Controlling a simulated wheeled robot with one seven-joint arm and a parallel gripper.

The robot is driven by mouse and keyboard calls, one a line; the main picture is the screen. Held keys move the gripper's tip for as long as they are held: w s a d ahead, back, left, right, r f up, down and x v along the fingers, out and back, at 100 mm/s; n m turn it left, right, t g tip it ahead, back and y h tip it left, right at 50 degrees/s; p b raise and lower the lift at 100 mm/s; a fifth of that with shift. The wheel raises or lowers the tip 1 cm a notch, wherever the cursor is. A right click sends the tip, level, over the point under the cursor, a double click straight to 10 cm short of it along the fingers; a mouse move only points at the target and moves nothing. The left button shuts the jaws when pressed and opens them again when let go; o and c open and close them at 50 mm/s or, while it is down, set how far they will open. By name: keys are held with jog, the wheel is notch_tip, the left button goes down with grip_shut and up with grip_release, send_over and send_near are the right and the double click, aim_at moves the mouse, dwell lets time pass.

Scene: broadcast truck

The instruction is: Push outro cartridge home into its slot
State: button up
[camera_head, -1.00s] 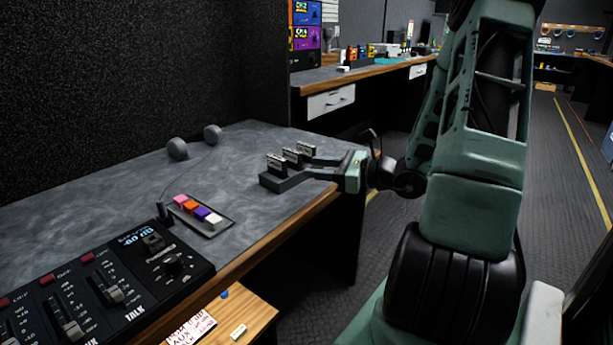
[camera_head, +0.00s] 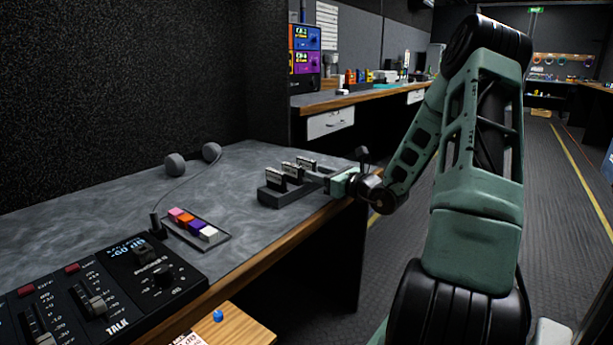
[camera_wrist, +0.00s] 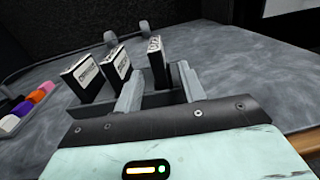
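Three dark cartridges with pale labels stand upright in a row in a dark slotted holder (camera_head: 285,199) near the desk's edge. In the head view they are the left cartridge (camera_head: 274,174), the middle cartridge (camera_head: 289,168) and the right cartridge (camera_head: 307,163). The labels are too small to read, so I cannot tell which is outro. My gripper (camera_head: 322,173) is at the holder's right end. In the wrist view its two fingers (camera_wrist: 160,74) are apart, with the right cartridge (camera_wrist: 155,50) showing between and beyond them. Contact and the cartridges' lower ends are hard to see.
A tray (camera_head: 222,240) of coloured blocks lies left of the holder. A mixer panel (camera_head: 120,285) fills the near left. Two grey round objects (camera_head: 176,164) stand at the back.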

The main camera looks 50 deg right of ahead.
aim_at(305, 169)
jog(key=shift+w+f+b, duration=0.1)
jog(key=shift+w+b, duration=0.8)
jog(key=shift+w, duration=1.9)
grip_shut()
